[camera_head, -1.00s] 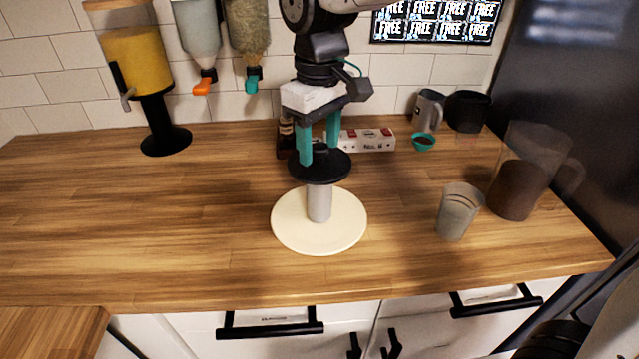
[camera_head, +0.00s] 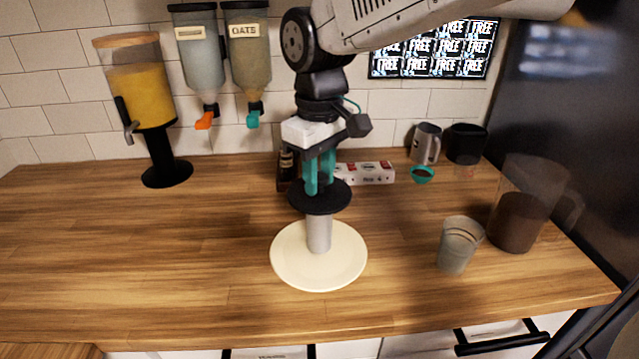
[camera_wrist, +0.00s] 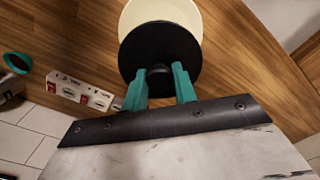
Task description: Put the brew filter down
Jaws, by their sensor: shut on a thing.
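The brew filter, a black disc (camera_head: 338,197) with a small knob on top and a grey cylinder (camera_head: 319,234) below, is upright at the middle of the counter. Its lower end appears to rest on a round cream plate (camera_head: 290,272); I cannot tell if they truly touch. My gripper (camera_head: 320,186) comes down from above, its two teal fingers shut on the knob. In the wrist view, the fingers (camera_wrist: 160,74) stand on either side of the knob, with the black disc (camera_wrist: 160,45) beneath and the cream plate (camera_wrist: 185,10) partly hidden behind it.
A glass cup (camera_head: 459,246) and a clear pitcher with a brown lower part (camera_head: 518,222) stand at right. A dispenser (camera_head: 140,95) is at left; the left counter is clear.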

